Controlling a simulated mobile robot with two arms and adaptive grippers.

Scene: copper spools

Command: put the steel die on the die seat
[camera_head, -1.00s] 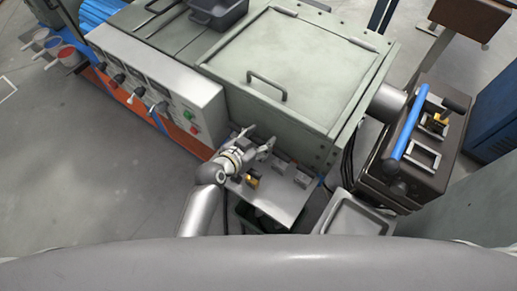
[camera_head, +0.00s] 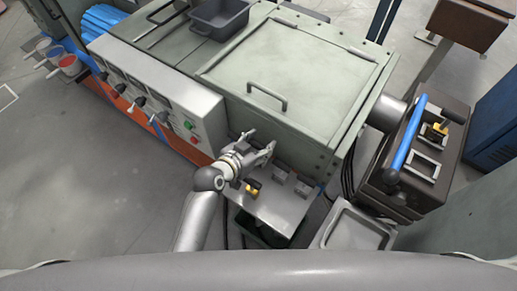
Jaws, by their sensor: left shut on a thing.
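My left gripper (camera_head: 261,141) is over the back left part of the metal shelf (camera_head: 268,217), close to the machine's front face. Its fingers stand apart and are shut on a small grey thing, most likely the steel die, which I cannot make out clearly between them. A yellow and dark block (camera_head: 253,187) sits on the shelf just below the gripper in the picture. Two small grey blocks, a nearer-left one (camera_head: 281,173) and a right one (camera_head: 302,187), sit at the shelf's back. I cannot tell which thing is the die seat. My right gripper is not in view.
The green machine (camera_head: 300,65) with its lid handle (camera_head: 267,97) rises behind the shelf. A control panel (camera_head: 165,95) with knobs is at left. An empty metal tray (camera_head: 355,232) stands right of the shelf. A dark case (camera_head: 400,190) with a blue bar is farther right.

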